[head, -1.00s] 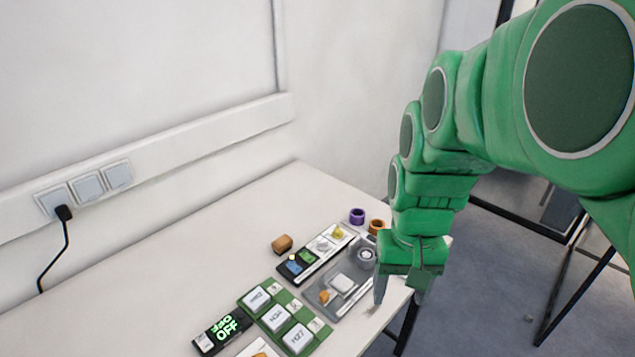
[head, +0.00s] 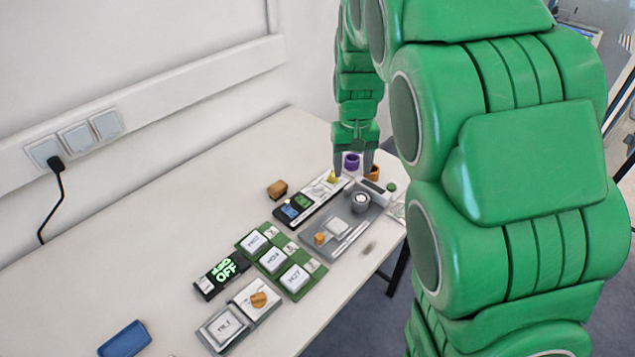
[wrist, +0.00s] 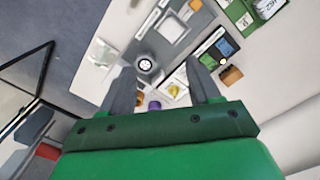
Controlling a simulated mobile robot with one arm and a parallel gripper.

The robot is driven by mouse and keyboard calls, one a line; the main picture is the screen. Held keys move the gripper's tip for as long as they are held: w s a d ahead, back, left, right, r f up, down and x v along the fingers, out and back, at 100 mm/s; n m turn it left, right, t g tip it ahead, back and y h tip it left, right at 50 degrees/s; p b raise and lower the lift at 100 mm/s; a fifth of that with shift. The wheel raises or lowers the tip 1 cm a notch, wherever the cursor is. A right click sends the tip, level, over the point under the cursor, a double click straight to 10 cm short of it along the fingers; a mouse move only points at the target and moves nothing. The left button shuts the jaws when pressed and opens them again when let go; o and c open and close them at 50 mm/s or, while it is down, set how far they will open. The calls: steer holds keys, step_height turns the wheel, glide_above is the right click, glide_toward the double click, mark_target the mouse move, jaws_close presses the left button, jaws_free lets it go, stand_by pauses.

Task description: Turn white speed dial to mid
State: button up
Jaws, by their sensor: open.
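A round dial with a white top (head: 360,199) sits on a grey panel (head: 338,253); it also shows in the wrist view (wrist: 146,64). I cannot tell whether this is the speed dial or how it is set. A black and white panel (head: 297,222) beside it carries a yellow knob (head: 333,177), a green display and a blue display. My gripper (head: 353,173) is open and empty, fingers down, over the far end of these panels. In the wrist view, the dial with the white top and the yellow knob (wrist: 173,90) show between my fingers (wrist: 160,67).
A purple ring (head: 352,160) and an orange ring (head: 373,172) stand close to my fingers. A brown block (head: 277,189) lies left of the panels. Green-based key modules (head: 289,290) and an "OFF" display (head: 225,270) are nearer.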

steer(key=w+a+f+n, duration=0.1)
steer(key=w+a+f, duration=0.4)
steer(key=w, duration=0.4)
steer(key=n, duration=0.1)
glide_above(317, 186)
step_height(317, 186, down, 6)
steer(key=shift+r, duration=0.1)
steer(key=shift+w+f, duration=0.1)
steer(key=shift+f, duration=3.85)
steer(key=shift+c, duration=0.3)
steer(key=c, duration=1)
